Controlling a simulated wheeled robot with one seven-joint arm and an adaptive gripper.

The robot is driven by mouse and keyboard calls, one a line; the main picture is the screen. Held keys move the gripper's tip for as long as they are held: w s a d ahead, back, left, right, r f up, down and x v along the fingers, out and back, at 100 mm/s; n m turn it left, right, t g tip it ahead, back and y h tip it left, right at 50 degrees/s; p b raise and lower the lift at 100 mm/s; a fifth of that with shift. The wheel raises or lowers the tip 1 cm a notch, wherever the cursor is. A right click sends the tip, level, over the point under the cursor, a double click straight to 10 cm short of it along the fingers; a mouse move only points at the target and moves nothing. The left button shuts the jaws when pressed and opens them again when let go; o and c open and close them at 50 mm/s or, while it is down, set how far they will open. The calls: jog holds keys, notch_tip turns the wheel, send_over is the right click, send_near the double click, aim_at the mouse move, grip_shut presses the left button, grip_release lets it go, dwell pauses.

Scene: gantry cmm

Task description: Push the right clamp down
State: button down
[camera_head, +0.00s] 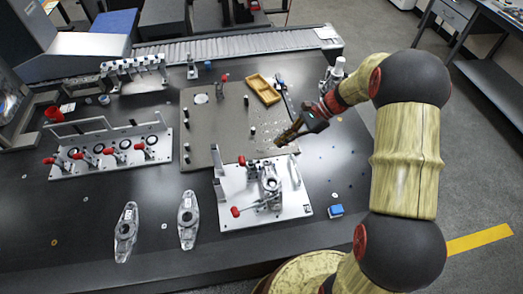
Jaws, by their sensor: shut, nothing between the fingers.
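A pale fixture plate (240,182) stands near the front edge of the dark table. A metal part (270,184) stands in its middle. A clamp with a red handle (236,211) is at the plate's front left, its handle low. Another red tip (242,160) shows at the plate's back edge. Upright metal (294,170) stands on the plate's right side; I cannot make out a clamp handle there. My gripper (281,140) is shut and empty above and behind the plate's back right, apart from it, pointing down and left.
A grey-brown board (205,125) with pegs and a yellow tray (263,89) lies behind the plate. A rack with several red-handled clamps (84,168) stands at left. Two loose metal parts (126,232) (187,220) lie in front. A blue block (336,210) sits right of the plate.

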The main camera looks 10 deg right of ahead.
notch_tip(320, 180, up, 2)
jog(key=w+m, duration=0.1)
jog(key=w, duration=0.1)
jog(key=b, duration=0.4)
send_near(244, 158)
jog(key=shift+m+y, duration=0.4)
jog(key=x, duration=0.6)
jog(key=shift+f, duration=0.6)
jog(key=shift+a+p, duration=0.1)
jog(key=shift+p, duration=0.2)
jog(key=shift+a+r, duration=0.15)
jog(key=shift+a+h+p, duration=0.2)
jog(key=shift+h+p, duration=0.2)
jog(key=shift+p, duration=0.2)
